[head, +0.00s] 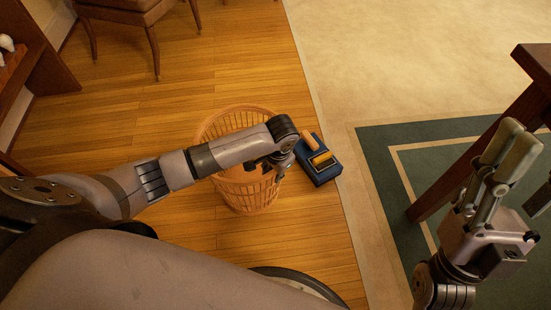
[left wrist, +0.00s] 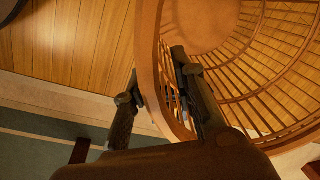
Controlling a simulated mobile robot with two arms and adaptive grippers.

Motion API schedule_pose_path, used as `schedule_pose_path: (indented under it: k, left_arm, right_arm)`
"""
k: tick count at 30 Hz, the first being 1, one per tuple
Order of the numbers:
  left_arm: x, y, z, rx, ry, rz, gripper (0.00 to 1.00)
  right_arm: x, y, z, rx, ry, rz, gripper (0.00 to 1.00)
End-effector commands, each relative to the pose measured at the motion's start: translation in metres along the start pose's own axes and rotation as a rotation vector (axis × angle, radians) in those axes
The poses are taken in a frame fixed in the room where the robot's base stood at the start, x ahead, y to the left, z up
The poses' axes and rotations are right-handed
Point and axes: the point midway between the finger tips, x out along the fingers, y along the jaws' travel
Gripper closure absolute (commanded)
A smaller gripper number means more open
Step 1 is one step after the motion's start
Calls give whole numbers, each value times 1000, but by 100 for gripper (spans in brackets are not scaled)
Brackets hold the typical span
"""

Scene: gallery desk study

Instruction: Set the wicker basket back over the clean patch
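The wicker basket (head: 236,120), round and open-topped with slatted sides, stands on the wood floor in the middle of the head view. Its rim (left wrist: 147,60) and slatted inside (left wrist: 260,75) fill the right of the left wrist view. My left gripper (head: 272,168) is at the basket's near right rim. In the left wrist view (left wrist: 157,68) one finger is outside the rim and one inside, close against it. I cannot make out a clean patch. My right gripper (head: 510,150) is raised at the right, away from the basket, with nothing visible between its fingers.
A blue box-like item (head: 318,163) with a yellow label and a tan handle lies close right of the basket. A dark table leg (head: 455,175) stands on the green-bordered rug (head: 385,150). A chair (head: 125,12) stands far left. Wood floor left of the basket is clear.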

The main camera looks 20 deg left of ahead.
Motion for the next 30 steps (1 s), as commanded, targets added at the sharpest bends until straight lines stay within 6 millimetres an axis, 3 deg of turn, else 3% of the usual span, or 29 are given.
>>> schedule_pose_path:
  k: [8, 18, 24, 30]
  left_arm:
    - [-29, 0, 0, 0, 0, 1, 75]
    - [-62, 0, 0, 1, -1, 1, 75]
    - [-76, 0, 0, 0, -1, 1, 75]
    - [-81, 5, -2, 5, 15, 12, 75]
  right_arm:
    - [-2, 6, 58, -17, -316, 7, 54]
    - [-32, 15, 118, -36, -691, 22, 54]
    - [-53, 20, 138, -43, -852, 30, 54]
    - [-65, 22, 146, -46, -925, 35, 54]
